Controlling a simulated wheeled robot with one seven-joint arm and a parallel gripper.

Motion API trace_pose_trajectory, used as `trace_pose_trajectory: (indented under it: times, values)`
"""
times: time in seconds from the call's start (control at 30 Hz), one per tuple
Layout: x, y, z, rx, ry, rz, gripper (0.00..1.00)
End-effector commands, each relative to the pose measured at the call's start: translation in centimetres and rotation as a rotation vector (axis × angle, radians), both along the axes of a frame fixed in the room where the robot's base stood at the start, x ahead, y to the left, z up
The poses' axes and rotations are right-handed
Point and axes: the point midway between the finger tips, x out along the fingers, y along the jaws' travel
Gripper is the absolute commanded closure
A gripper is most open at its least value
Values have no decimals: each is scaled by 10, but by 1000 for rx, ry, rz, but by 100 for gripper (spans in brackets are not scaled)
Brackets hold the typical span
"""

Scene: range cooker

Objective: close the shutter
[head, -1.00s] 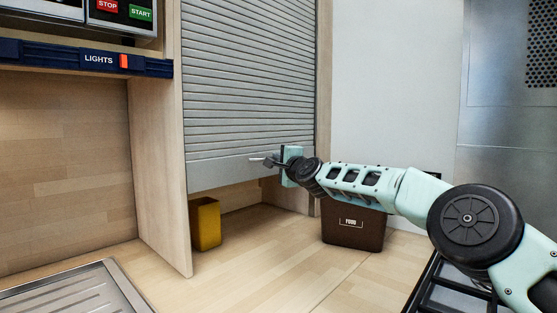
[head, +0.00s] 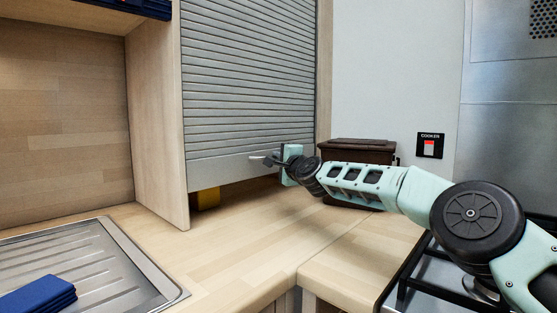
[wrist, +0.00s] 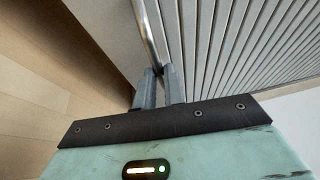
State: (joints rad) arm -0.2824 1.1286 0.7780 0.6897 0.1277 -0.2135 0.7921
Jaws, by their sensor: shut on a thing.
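The shutter (head: 247,85) is a grey slatted roller front on a wooden cabinet, and its slats also fill the upper right of the wrist view (wrist: 245,45). Its bottom edge hangs a little above the worktop, with a narrow gap beneath. My gripper (head: 276,161) is at the shutter's bottom bar. In the wrist view my fingers (wrist: 160,88) are shut on the shutter's metal handle (wrist: 148,38), a thin bar. Most of the handle is hidden behind my gripper in the head view.
A yellow object (head: 208,198) shows under the shutter's left end, inside the cabinet. A dark brown bin (head: 357,150) stands on the worktop behind my arm. A metal drainer (head: 95,265) with a blue cloth (head: 38,297) lies at left. The worktop (head: 255,235) before the shutter is clear.

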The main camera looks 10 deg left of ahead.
Motion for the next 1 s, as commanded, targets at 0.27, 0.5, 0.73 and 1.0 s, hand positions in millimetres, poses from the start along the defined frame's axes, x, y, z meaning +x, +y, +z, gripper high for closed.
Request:
trace_pose_trajectory:
  times: [0.27, 0.5, 0.73, 1.0]
  values:
    - [0, 1, -1, -1, 3, 1, 70]
    - [0, 0, 0, -1, 1, 0, 67]
    - [-4, -4, 0, 1, -1, 0, 67]
    - [-26, -18, -4, -2, -2, 0, 67]
